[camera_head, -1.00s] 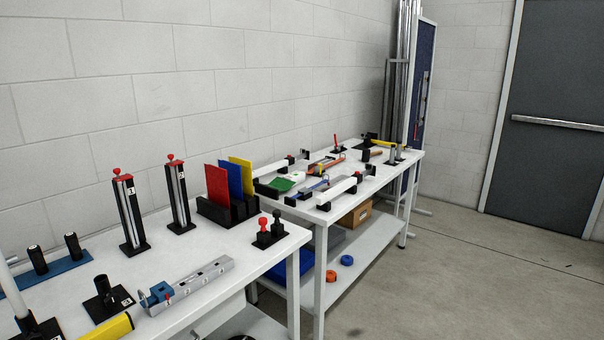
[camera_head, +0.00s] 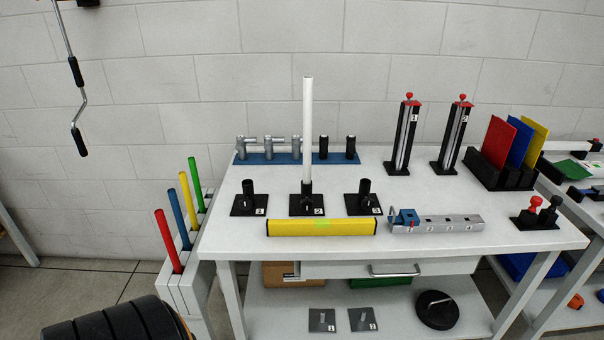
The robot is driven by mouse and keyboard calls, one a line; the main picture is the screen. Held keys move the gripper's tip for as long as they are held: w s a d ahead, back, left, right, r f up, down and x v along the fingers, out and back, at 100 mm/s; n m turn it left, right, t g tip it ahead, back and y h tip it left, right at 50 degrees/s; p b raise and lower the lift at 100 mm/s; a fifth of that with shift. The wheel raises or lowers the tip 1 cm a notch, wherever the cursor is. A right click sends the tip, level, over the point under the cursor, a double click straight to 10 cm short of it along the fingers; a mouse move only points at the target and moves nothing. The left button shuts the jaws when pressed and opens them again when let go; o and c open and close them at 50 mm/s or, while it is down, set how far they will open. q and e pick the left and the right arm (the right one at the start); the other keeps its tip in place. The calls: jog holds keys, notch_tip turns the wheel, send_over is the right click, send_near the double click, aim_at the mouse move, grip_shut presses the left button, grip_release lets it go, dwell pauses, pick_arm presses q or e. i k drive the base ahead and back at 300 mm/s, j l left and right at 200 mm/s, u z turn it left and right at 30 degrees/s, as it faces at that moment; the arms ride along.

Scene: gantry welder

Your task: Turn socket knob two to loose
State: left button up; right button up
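Socket two (camera_head: 308,207) is a black base with a "2" label, in the middle of the white table. A tall white pole (camera_head: 307,130) stands upright in it. A small black knob appears on the socket's front, but it is too small and dark to tell how it is turned. Socket one (camera_head: 248,200) stands to its left and socket three (camera_head: 364,200) to its right, both empty. Neither of my grippers shows in the head view.
A yellow level (camera_head: 285,228) lies in front of socket two, close to its base. A grey rail with a blue clamp (camera_head: 436,223) lies to the right. A blue rack (camera_head: 262,158) stands behind. Coloured rods stand in a white holder (camera_head: 195,300) left of the table.

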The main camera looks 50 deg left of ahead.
aim_at(307, 204)
jog(key=u, duration=1.45)
